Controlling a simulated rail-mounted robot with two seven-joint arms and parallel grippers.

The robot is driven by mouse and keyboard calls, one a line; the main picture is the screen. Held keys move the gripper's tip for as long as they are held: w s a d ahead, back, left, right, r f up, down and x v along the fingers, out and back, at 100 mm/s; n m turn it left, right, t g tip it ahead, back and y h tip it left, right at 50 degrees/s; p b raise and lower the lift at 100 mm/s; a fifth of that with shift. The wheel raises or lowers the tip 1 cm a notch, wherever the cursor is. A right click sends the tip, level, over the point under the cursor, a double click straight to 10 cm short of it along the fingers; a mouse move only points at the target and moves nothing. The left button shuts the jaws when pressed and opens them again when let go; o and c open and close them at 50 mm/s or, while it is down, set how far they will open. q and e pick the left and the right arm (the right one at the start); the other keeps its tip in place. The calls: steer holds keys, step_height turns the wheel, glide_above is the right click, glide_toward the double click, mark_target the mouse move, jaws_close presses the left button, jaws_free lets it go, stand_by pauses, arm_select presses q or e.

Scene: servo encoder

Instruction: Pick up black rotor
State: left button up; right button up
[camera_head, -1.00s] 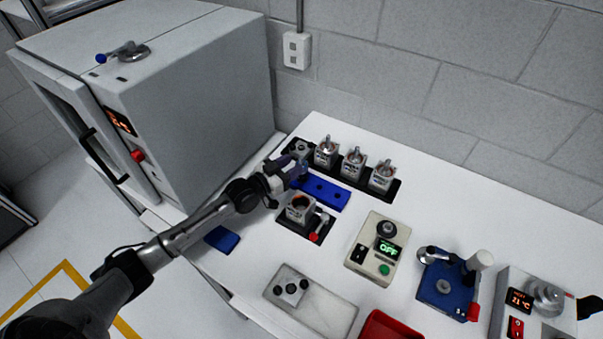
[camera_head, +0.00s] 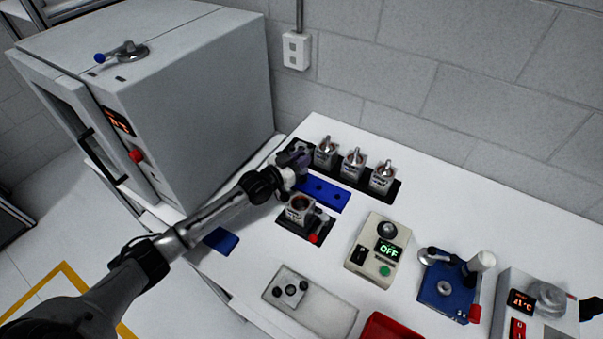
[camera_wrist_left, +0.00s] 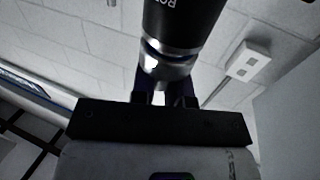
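My left gripper (camera_head: 296,158) is at the left end of the black rack, over its leftmost slot. It covers most of what stands there, so I cannot see a rotor clearly in the head view. In the left wrist view, a black cylinder (camera_wrist_left: 183,22) with white lettering and a silver end hangs in from the top edge; it looks like the black rotor. Its silver end is beside two short dark finger-like parts (camera_wrist_left: 165,97). I cannot tell whether they grip it. My right gripper is not in view.
Several square units with silver tops stand in the black rack (camera_head: 398,196). A blue holder (camera_head: 336,200) lies in front. A square unit (camera_head: 298,207) sits in a black fixture. A control box (camera_head: 377,244) reads OFF. The grey oven (camera_head: 200,100) stands close on the left.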

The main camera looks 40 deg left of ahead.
arm_select(q)
jaws_close()
steer(key=shift+r, duration=0.1)
stand_by(0.9)
